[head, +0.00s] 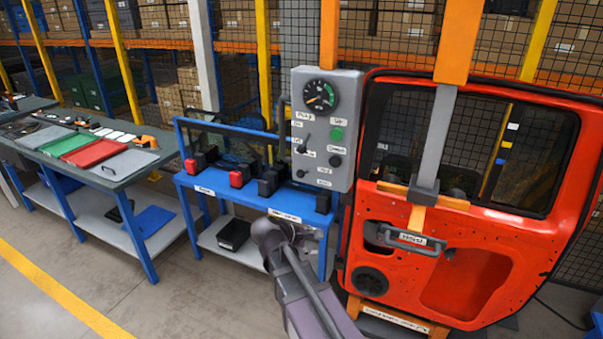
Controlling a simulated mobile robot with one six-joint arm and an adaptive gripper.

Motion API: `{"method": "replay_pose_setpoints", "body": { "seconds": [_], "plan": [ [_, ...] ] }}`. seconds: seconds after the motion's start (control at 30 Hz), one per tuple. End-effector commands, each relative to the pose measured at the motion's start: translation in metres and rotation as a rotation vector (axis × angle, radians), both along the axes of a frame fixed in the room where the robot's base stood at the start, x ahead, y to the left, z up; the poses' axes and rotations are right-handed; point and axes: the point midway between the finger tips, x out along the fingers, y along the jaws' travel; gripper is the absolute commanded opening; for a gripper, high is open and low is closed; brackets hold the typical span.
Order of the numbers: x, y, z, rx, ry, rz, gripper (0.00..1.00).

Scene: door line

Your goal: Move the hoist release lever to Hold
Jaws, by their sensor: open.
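The grey hoist control panel (325,130) stands left of the orange-red door. On its left side is a small dark lever (302,146) with small labels beside it. These labels are too small to read surely, so I cannot tell which position the lever points to. A dark knob (335,161) sits lower right of it. My arm reaches up from the bottom middle, below and left of the panel, apart from it.
The orange-red door (490,215) hangs right of the panel, with a labelled handle (412,240). A blue table (262,196) with dark and red blocks stands left of the panel. A workbench (90,160) with coloured folders is farther left. Floor between is clear.

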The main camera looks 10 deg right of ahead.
Motion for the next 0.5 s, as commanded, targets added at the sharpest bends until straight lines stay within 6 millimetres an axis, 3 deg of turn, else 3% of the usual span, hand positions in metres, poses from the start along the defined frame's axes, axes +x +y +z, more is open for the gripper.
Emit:
{"method": "replay_pose_setpoints", "body": {
  "seconds": [0.2, 0.5],
  "plan": [
    [0.043, 0.038, 0.055, -0.39, 0.105, 0.265, 0.7],
    [0.073, 0.093, 0.114, -0.828, 0.244, 0.457, 0.7]
  ]
}}
